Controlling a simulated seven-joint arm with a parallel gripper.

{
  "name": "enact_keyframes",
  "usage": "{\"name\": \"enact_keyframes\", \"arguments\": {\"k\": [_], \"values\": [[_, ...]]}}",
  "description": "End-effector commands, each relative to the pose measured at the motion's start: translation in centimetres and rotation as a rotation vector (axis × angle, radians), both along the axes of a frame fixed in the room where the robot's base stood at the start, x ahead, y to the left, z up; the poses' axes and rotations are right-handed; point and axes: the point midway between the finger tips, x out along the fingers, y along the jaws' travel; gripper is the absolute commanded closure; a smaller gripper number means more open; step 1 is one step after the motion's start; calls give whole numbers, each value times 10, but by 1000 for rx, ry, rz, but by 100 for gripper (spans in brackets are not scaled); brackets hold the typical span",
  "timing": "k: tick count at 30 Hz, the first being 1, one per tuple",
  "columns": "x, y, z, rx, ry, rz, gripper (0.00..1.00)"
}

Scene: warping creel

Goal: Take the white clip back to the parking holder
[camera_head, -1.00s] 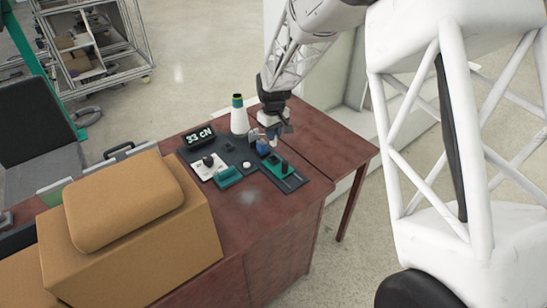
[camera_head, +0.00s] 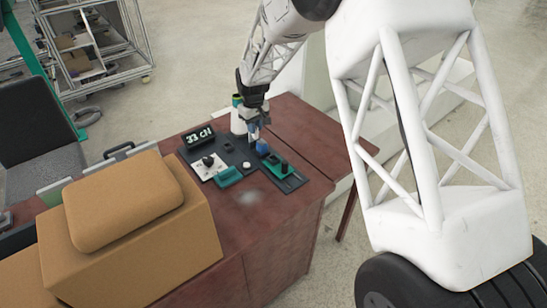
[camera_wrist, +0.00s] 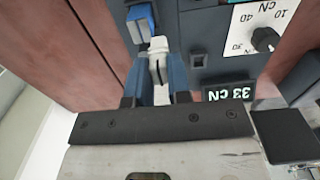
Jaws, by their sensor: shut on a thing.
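My gripper (camera_head: 253,133) is over the back of the dark panel, in front of the white cone (camera_head: 238,122). In the wrist view its two blue fingers (camera_wrist: 158,80) are shut on the white clip (camera_wrist: 158,58), which sticks out past the fingertips. In the head view the clip is too small to make out. A blue piece (camera_head: 262,147) stands on the panel just right of the gripper; a blue block (camera_wrist: 140,22) shows beyond the clip in the wrist view. I cannot tell which piece is the parking holder.
The dark panel (camera_head: 234,157) carries a 33 cN display (camera_head: 198,137), a white dial plate (camera_head: 208,167), a teal block (camera_head: 228,177) and a white button (camera_head: 246,165). A green piece sits on a dark rail (camera_head: 292,180) at right. Brown boxes (camera_head: 130,225) stand at front left.

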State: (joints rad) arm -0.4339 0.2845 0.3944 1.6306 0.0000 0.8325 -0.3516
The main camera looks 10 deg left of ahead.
Motion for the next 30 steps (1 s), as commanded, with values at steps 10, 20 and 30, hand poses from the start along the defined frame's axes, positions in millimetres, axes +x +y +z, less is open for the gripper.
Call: {"name": "enact_keyframes", "arguments": {"k": [10, 20, 30], "values": [[1, 3, 0, 0, 0, 0, 100], [1, 3, 0, 0, 0, 0, 100], [16, 18, 0, 0, 0, 0, 100]]}}
